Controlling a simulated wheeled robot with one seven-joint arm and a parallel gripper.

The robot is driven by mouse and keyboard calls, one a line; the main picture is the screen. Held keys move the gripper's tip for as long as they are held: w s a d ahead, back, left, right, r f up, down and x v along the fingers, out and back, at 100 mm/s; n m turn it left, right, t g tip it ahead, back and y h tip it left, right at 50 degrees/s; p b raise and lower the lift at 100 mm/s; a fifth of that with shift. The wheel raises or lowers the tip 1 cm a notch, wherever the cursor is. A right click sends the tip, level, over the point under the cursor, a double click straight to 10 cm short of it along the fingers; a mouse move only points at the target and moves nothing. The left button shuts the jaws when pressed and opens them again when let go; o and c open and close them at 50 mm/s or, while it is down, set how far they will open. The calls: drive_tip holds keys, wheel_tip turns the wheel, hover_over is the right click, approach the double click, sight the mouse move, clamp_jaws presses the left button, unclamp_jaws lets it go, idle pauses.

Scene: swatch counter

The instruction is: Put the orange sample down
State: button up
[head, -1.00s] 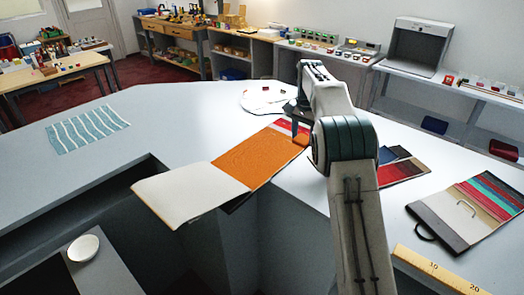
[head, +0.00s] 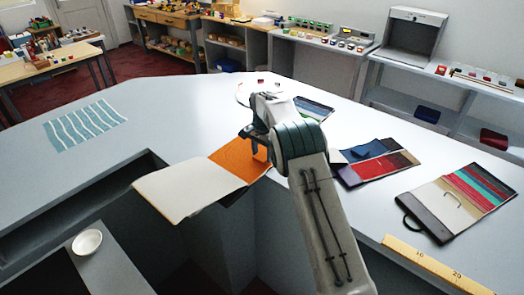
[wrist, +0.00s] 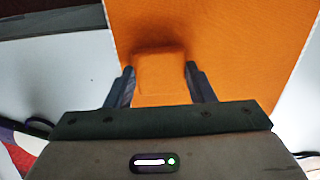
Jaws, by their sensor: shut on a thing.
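The orange sample (wrist: 160,78) is a small orange block with rounded corners, seen between my fingertips in the wrist view. My gripper (wrist: 160,85) is shut on it. Behind it lies an orange sheet (wrist: 225,35) of nearly the same colour, with a darker patch just beyond the sample. I cannot tell whether the sample touches the sheet. In the head view my gripper (head: 260,150) is over the right end of the orange sheet (head: 234,160). The sample is hard to tell from the sheet there, and my arm hides part of that area.
A white page (head: 185,188) joins the sheet and overhangs the counter's inner edge. A striped teal cloth (head: 85,124) lies left. Dark and red swatches (head: 378,168), a striped sample board (head: 465,195) and a yellow ruler (head: 435,265) lie right. A white bowl (head: 87,242) stands lower left.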

drive_tip(key=shift+f, duration=0.2)
drive_tip(key=o, duration=0.9)
drive_tip(key=shift+o, duration=0.2)
drive_tip(key=shift+r, duration=0.1)
